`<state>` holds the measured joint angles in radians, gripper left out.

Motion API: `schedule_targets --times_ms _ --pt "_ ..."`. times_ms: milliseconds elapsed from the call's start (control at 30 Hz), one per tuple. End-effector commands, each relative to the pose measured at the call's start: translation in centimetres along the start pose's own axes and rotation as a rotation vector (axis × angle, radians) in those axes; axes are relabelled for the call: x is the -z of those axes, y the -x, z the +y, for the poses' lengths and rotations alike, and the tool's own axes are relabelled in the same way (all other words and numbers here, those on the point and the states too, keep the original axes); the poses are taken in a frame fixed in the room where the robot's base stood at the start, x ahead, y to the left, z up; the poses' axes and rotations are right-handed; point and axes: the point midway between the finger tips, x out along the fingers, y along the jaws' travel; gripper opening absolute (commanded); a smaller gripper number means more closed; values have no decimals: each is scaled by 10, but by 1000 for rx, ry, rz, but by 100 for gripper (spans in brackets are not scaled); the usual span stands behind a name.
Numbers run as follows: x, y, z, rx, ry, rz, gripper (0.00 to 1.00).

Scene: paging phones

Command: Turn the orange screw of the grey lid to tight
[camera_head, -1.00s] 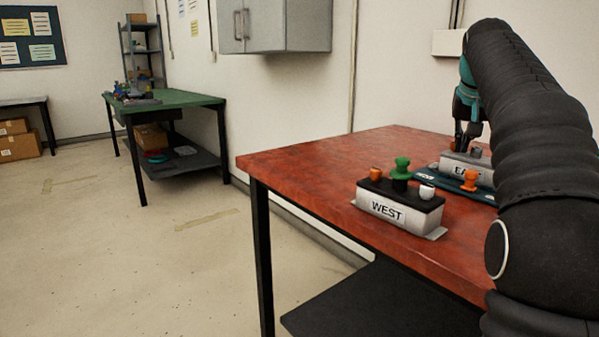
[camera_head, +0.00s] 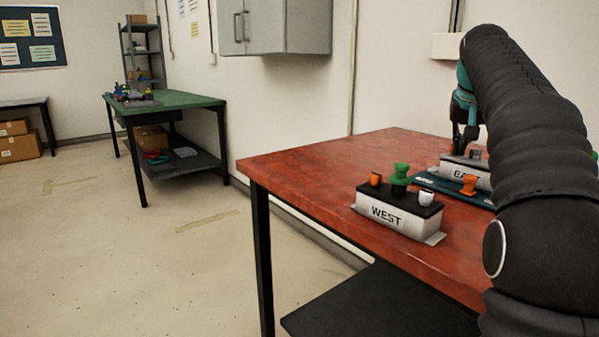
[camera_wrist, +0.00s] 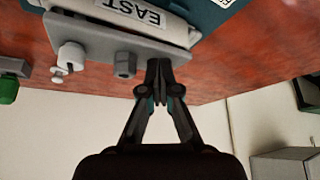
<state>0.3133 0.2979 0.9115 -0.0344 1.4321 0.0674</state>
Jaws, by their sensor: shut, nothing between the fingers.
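The white box labelled EAST (camera_head: 462,173) stands on the red table under its grey lid (camera_head: 462,160). In the wrist view the grey lid (camera_wrist: 105,39) carries a white knob (camera_wrist: 72,55) and a grey hex-shaped part (camera_wrist: 125,65). My gripper (camera_head: 460,149) is at the lid in the head view. In the wrist view my gripper (camera_wrist: 158,66) is shut and empty, its tips by the lid's edge beside the hex part. I cannot tell whether they touch. No orange screw shows on the lid in the wrist view. An orange knob (camera_head: 469,184) stands in front of the box.
A white box labelled WEST (camera_head: 386,215) with a black lid stands nearer, carrying orange, green and white knobs. The red table's left part (camera_head: 310,165) is clear.

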Motion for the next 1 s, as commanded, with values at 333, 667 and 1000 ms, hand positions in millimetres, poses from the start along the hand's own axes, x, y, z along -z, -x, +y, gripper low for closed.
schedule_targets --times_ms 333,667,1000 --pt "0 -2 -2 0 1 -3 0" --pt "0 -1 -5 0 1 -3 0" --pt "-1 0 -7 1 1 -2 0"
